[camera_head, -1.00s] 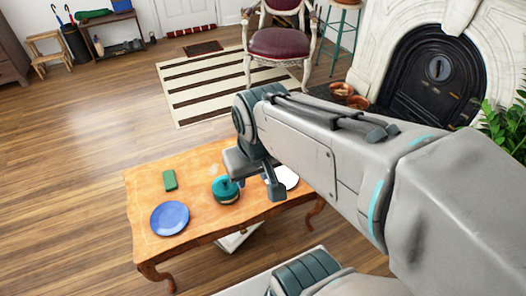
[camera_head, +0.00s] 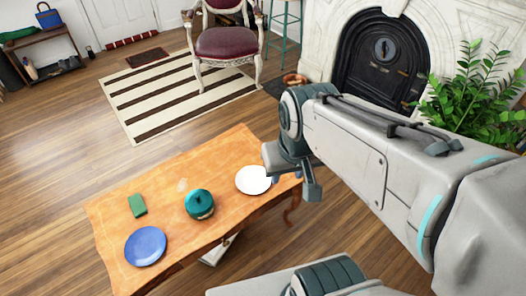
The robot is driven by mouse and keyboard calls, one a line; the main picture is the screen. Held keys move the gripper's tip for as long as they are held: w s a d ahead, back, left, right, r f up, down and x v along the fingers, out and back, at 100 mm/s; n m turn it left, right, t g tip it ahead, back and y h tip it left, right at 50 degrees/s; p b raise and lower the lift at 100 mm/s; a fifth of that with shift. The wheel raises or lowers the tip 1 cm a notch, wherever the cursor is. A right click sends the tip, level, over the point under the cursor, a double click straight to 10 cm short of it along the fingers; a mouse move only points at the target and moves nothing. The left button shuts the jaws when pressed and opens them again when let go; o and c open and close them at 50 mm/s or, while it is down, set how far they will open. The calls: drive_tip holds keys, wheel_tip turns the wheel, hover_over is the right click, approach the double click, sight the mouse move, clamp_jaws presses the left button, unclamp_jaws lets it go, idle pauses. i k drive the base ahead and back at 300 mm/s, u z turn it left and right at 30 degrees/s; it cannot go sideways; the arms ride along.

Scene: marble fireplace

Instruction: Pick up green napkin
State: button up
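A small green folded napkin (camera_head: 137,205) lies on the left part of the wooden table (camera_head: 103,222), behind a blue plate. My gripper (camera_head: 291,182) is at the table's right end, well to the right of the napkin and apart from it. The two fingers show only partly, and the gap between them is unclear. I see nothing held in it.
A blue plate (camera_head: 146,246), a teal lidded pot (camera_head: 199,204) and a white plate (camera_head: 253,180) stand on the table. A striped rug (camera_head: 180,97) and a red-seated chair (camera_head: 226,45) are behind it. A leafy plant (camera_head: 478,95) and the fireplace (camera_head: 382,62) are at right.

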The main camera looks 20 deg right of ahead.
sight(139, 208)
drive_tip(key=u, duration=1.05)
drive_tip(key=i, duration=0.95)
drive_tip(key=z, duration=0.2)
